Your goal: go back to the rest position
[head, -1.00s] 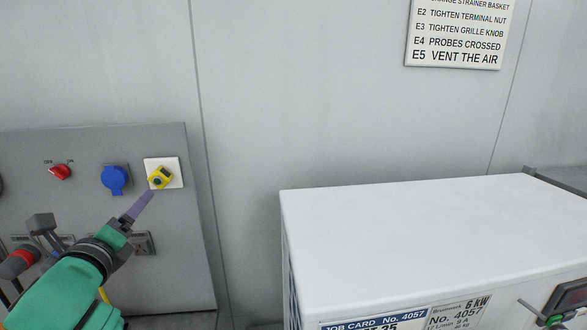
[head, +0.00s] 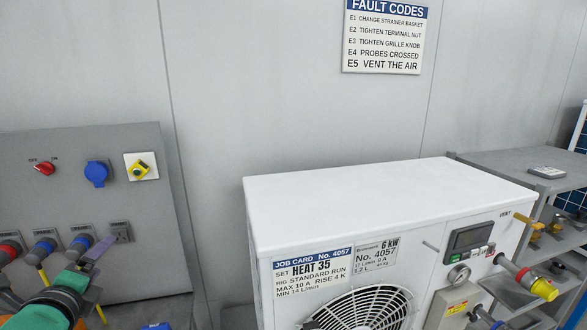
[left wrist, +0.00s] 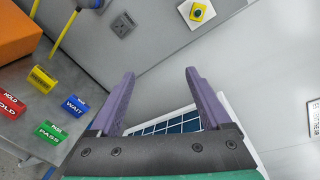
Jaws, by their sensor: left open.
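My left gripper (head: 98,248) is in the lower left of the head view, in front of the grey wall panel (head: 75,205). It is below and left of the yellow switch (head: 139,170) on its white plate and clear of it. In the left wrist view the purple fingers (left wrist: 160,73) stand wide apart with nothing between them. The yellow switch also shows at the top of that view (left wrist: 198,11). My right gripper is not seen.
The panel carries a red rotary switch (head: 44,168), a blue socket (head: 97,173) and several plugs. A white heat unit (head: 380,200) stands to the right, with a grey shelf (head: 500,160) beyond. Coloured blocks (left wrist: 75,105) sit on a grey surface in the left wrist view.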

